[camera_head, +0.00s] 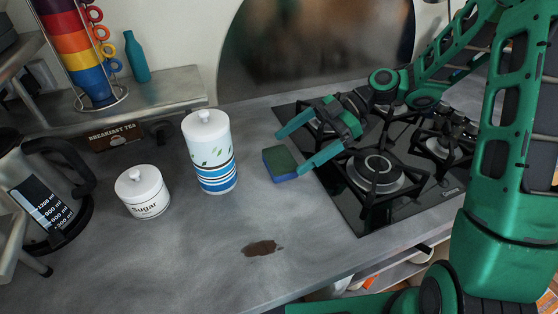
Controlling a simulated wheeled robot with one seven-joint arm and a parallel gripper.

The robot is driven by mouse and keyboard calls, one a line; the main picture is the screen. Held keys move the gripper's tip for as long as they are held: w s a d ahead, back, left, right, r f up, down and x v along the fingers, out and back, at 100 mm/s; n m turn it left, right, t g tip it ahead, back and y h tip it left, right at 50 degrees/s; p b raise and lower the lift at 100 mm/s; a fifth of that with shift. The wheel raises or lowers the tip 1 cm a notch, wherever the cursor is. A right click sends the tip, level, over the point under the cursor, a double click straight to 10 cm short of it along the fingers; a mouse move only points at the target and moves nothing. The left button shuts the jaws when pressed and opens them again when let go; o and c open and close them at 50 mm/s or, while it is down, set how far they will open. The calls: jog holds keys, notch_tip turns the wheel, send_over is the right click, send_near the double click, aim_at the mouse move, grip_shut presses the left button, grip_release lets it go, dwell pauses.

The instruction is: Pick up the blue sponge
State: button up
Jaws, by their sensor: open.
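The blue sponge (279,164) lies on the grey counter, close to the left edge of the black gas hob. Its top face is dark green and its sides are blue. My gripper (289,153) is green and open, with its two fingers pointing left. One fingertip is beyond the sponge and the other is at its near right side. I cannot tell the fingers' height above the counter or whether they touch the sponge. My arm reaches in from the right over the hob.
A tall white canister (209,152) with blue stripes stands left of the sponge. The gas hob (342,200) lies right. A brown stain (262,248) marks the clear front counter.

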aim_at(282, 157)
jog(key=a, duration=0.1)
jog(key=s+a+f, duration=0.1)
jog(key=a, duration=0.1)
jog(key=shift+s+a+f, duration=0.15)
jog(key=shift+s, duration=0.25)
jog(key=shift+s+a+f, duration=0.15)
jog(key=shift+a+f, duration=0.2)
jog(key=shift+a, duration=0.25)
jog(key=shift+c, duration=0.3)
jog(key=c, duration=1)
jog(key=shift+c, duration=0.2)
jog(key=shift+r, duration=0.1)
